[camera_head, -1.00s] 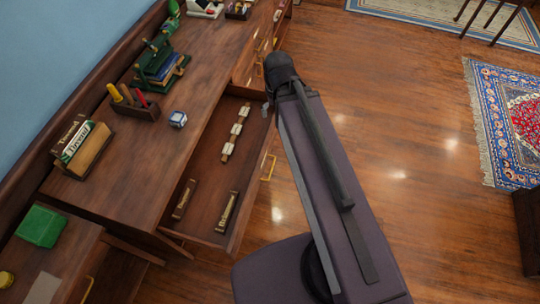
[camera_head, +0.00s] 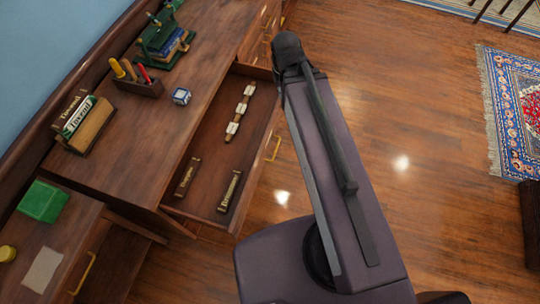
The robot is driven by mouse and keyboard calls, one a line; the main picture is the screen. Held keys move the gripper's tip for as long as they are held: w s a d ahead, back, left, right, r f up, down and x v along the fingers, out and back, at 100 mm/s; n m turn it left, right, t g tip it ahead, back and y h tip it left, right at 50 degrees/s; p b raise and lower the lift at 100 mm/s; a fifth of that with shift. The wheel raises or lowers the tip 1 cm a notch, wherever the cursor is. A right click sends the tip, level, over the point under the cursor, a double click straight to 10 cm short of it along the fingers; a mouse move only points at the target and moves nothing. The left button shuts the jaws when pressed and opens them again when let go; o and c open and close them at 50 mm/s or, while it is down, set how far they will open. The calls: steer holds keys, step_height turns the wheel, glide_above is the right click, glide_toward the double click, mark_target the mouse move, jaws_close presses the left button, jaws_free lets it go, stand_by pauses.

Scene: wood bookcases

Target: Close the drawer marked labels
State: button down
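One wide wooden drawer (camera_head: 207,180) stands pulled out from the long wooden desk. A brass handle (camera_head: 273,149) shows on its front, on the right side. Inside lie small white-tagged items (camera_head: 240,109) in a row and two dark bars with light lettering (camera_head: 229,190). I cannot read a "labels" marking on the drawer's front from this angle. My arm crosses the view just right of the drawer; its gripper end is hidden or out of sight.
Wooden floor (camera_head: 415,190) lies open to the right; a patterned rug (camera_head: 512,110) is at the far right.

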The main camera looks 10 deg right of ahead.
step_height(320, 180, down, 4)
steer(key=b, duration=0.3)
steer(key=shift+f, duration=0.15)
stand_by(0.3)
